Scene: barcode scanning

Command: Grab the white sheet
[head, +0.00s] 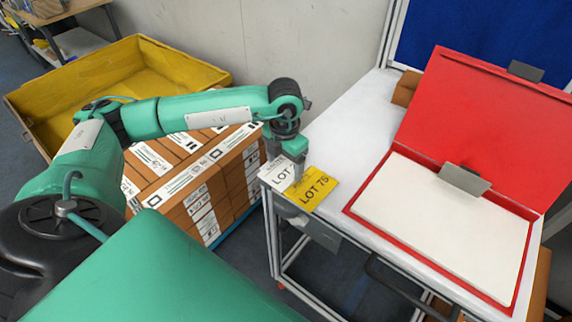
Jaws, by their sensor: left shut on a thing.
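The white sheet (277,173), with "LOT" printed on it, is at the left corner of the white table. A yellow sheet (313,187) reading "LOT 75" lies right beside it. My left gripper (297,170) reaches down from above onto the white sheet and is shut on its edge near the yellow sheet. The gripper hides part of the white sheet's right side. Whether the white sheet is lifted clear of the table is hard to tell. My right gripper is not in view.
An open red case (349,208) with a white pad (445,225) and metal clip (465,179) takes up the table's right side. Bare white tabletop (345,125) lies behind the sheets. Stacked cartons (190,190) and a yellow bin (190,65) stand left of the table.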

